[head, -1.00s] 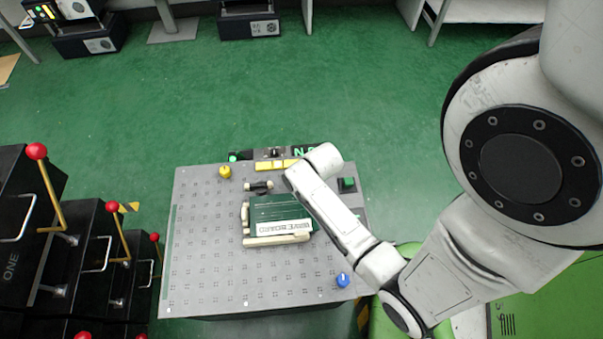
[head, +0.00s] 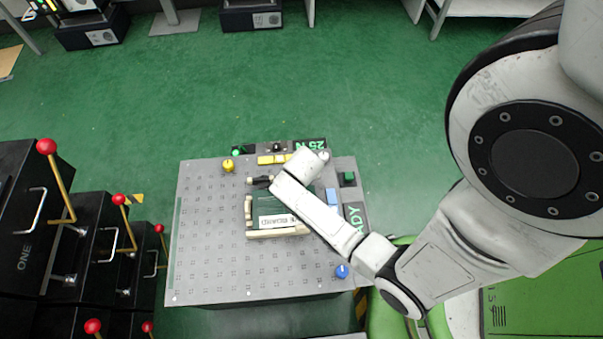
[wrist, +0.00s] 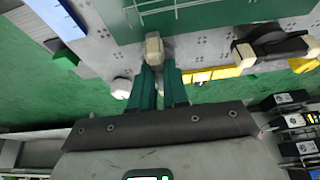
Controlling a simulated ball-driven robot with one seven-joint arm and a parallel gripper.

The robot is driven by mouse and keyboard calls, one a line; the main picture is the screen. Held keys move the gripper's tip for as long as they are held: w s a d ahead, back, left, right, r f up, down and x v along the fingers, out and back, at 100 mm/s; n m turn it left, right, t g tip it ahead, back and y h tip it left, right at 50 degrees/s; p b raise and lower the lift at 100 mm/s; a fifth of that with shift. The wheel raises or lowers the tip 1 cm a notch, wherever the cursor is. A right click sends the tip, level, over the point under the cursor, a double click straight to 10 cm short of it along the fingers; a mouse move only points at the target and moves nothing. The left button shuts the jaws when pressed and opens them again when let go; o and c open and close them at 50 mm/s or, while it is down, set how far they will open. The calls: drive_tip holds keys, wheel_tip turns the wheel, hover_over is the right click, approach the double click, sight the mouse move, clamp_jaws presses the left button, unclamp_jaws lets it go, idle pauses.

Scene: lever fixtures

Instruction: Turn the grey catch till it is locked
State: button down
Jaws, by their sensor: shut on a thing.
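A pale grey block (wrist: 154,46), which looks like the catch, sits at the edge of the green board in the wrist view. My gripper's green fingers (wrist: 159,72) are shut on it. The green board (head: 289,208) lies on the grey perforated table with a white label on it and a pale rail along its near edge. In the head view my forearm covers the board's right part, my fingertips and the held block. A black clamp with pale ends (wrist: 270,45) stands beside the board and is apart from my fingers. I cannot tell the catch's exact angle.
The grey table (head: 205,255) carries a yellow knob (head: 228,165), a blue knob (head: 342,271) and a blue block (head: 331,195). Yellow blocks (head: 272,159) line its far edge. Black boxes with red-knobbed levers (head: 47,147) stand at left. The table's left side is clear.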

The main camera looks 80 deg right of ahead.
idle(0.4)
drive_tip(key=c, duration=1.1)
unclamp_jaws()
drive_tip(key=p+v, duration=0.2)
drive_tip(key=v, duration=0.8)
drive_tip(key=shift+a+r, duration=0.15)
drive_tip(key=shift+r, duration=0.2)
drive_tip(key=a+r+n+y, duration=0.1)
drive_tip(key=a+r+n, duration=0.2)
drive_tip(key=a+n, duration=0.1)
drive_tip(key=a+r+n+y+p, duration=0.1)
drive_tip(key=a+r+n, duration=0.2)
drive_tip(key=a+n, duration=0.2)
drive_tip(key=s+a+r+n+y+p, duration=0.1)
drive_tip(key=a+r+n+y, duration=0.1)
drive_tip(key=a+r+n, duration=0.2)
drive_tip(key=shift+a+n, duration=0.5)
drive_tip(key=shift+a, duration=0.45)
